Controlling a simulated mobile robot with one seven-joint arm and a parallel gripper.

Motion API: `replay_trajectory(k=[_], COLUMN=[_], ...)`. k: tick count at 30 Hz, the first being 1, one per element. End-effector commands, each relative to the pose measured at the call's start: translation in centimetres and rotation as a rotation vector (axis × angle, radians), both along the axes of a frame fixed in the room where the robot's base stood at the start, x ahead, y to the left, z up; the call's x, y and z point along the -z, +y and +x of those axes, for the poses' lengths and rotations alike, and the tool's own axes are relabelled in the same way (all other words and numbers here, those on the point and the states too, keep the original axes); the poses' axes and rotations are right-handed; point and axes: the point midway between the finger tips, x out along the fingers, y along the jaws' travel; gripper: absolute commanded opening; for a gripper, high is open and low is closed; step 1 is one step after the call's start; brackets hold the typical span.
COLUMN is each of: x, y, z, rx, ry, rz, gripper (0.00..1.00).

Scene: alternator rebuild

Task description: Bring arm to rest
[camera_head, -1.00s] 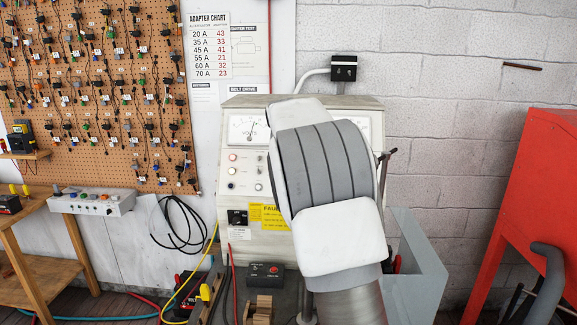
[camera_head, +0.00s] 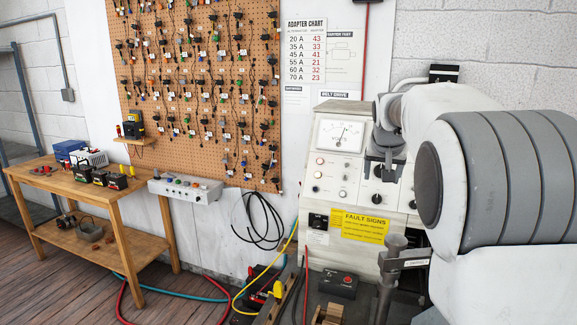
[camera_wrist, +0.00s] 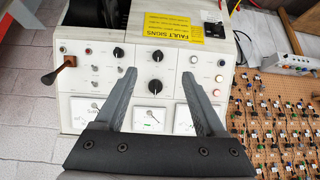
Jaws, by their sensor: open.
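My gripper (camera_head: 384,170) is in front of the tester panel (camera_head: 330,190) in the head view, at the upper right of centre. In the wrist view the two dark fingers of my gripper (camera_wrist: 158,76) stand wide apart with nothing between them. The panel's knobs and gauges show behind and between the fingers, upside down in that view. My white and grey arm fills the right side of the head view and hides part of the panel.
A pegboard (camera_head: 205,15) of hanging connectors covers the wall to the left. A wooden bench (camera_head: 125,195) with batteries stands at the far left. A grey switch box (camera_head: 185,190) is below the pegboard. Cables and hoses lie on the floor.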

Motion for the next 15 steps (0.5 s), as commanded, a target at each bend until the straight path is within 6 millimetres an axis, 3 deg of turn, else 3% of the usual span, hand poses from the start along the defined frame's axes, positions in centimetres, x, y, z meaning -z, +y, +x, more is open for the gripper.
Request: replay_trajectory(k=[1, 6, 15], x=[-0.6, -1.3, -0.5], y=[0.5, 2.3, 6.0], z=[-2.0, -8.0, -19.0], rx=[-0.012, -0.063, -0.169], ry=[0.006, 0.034, 0.085], rz=[0.016, 0.053, 0.081], gripper=[0.72, 0.72, 0.72])
